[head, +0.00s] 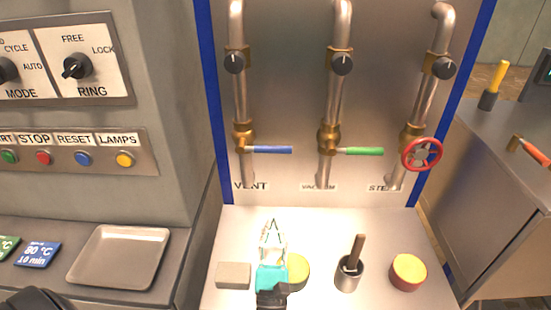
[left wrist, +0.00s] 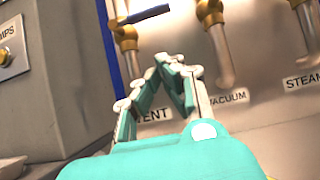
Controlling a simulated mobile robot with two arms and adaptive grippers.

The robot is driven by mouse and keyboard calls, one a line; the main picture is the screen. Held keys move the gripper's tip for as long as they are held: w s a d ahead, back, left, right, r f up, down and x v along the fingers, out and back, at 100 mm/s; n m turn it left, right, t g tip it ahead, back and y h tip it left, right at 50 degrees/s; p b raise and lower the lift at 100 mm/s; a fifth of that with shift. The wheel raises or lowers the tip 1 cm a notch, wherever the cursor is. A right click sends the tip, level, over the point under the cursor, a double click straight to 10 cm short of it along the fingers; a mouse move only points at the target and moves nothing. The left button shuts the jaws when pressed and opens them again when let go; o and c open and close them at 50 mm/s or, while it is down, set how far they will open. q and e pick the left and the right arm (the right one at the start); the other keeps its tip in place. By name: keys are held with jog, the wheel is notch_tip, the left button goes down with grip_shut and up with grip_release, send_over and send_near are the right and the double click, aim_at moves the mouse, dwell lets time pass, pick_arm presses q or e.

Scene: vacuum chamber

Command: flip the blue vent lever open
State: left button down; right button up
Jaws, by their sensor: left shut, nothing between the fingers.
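The blue vent lever (head: 270,149) sticks out to the right, level, from a brass valve (head: 244,137) on the left pipe, above the VENT label. In the left wrist view the blue lever (left wrist: 150,13) shows at the top, above the fingers. My left gripper (head: 273,226) is below the lever, over the metal shelf, and apart from it. Its fingers (left wrist: 168,62) are shut with nothing between them and point up toward the panel. My right gripper is not in view.
A green lever (head: 362,151) and a red handwheel (head: 422,154) are on the pipes to the right. On the shelf are a grey block (head: 233,275), a yellow-topped round item (head: 296,271), a cup with a handle (head: 349,272) and a red-and-yellow round item (head: 408,272).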

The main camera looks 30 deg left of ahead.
aim_at(273, 149)
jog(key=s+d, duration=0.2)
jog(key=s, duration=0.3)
pick_arm(q)
jog(key=w+a+r+p, duration=0.3)
jog(key=w+r+p, duration=0.4)
jog(key=r, duration=0.2)
jog(key=shift+w+a+r+p, duration=0.3)
jog(key=shift+w+r+p, duration=0.05)
jog(key=shift+p, duration=0.05)
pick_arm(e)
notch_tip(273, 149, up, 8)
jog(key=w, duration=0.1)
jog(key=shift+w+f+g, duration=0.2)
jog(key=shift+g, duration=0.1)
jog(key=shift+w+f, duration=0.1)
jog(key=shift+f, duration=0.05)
